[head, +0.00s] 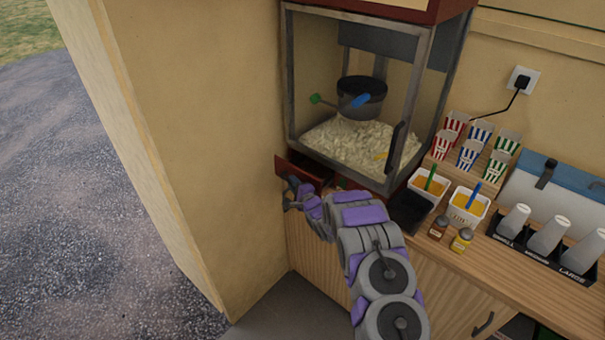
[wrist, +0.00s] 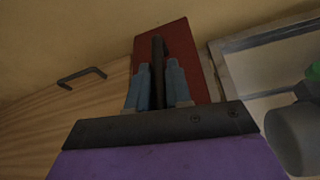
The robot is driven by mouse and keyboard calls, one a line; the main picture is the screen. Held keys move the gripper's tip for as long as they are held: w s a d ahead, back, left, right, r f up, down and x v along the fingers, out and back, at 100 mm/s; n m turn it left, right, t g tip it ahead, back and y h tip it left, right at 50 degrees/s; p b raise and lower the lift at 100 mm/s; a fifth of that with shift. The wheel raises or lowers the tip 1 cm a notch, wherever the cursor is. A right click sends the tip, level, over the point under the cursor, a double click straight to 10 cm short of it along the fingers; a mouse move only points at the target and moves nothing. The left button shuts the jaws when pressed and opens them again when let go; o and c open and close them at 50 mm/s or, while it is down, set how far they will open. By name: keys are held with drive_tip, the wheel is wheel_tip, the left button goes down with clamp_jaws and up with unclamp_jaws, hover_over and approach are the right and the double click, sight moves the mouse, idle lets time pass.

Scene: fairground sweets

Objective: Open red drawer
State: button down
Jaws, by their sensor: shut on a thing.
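The red drawer (head: 286,165) is below the glass popcorn cabinet in the head view, at its left end. It stands out from the counter, and its dark inside shows behind the front. In the wrist view the red front (wrist: 185,45) fills the upper middle, with a dark bar handle (wrist: 157,50) on it. My gripper (head: 291,191) is at the drawer's front in the head view. In the wrist view my gripper (wrist: 158,82) has a finger on each side of the handle and is shut on it. My arm hides part of the drawer.
The popcorn cabinet (head: 433,62) stands above the drawer. A tan wall (head: 190,120) rises close on the left. Striped popcorn boxes (head: 469,152), sauce tubs (head: 468,207) and a cup holder (head: 540,254) stand on the counter at right. A cupboard handle (head: 483,324) is lower right.

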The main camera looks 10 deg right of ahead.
drive_tip(key=s+a+p, duration=0.3)
drive_tip(key=s+a, duration=0.5)
drive_tip(key=a, duration=0.2)
drive_tip(key=shift+s+a+f+p, duration=0.2)
drive_tip(key=shift+s+a+p, duration=0.05)
drive_tip(key=shift+a+p, duration=0.15)
drive_tip(key=c, duration=1.1)
unclamp_jaws()
drive_tip(key=shift+w, duration=0.15)
drive_tip(key=shift+r, duration=0.1)
drive_tip(key=v, duration=1.7)
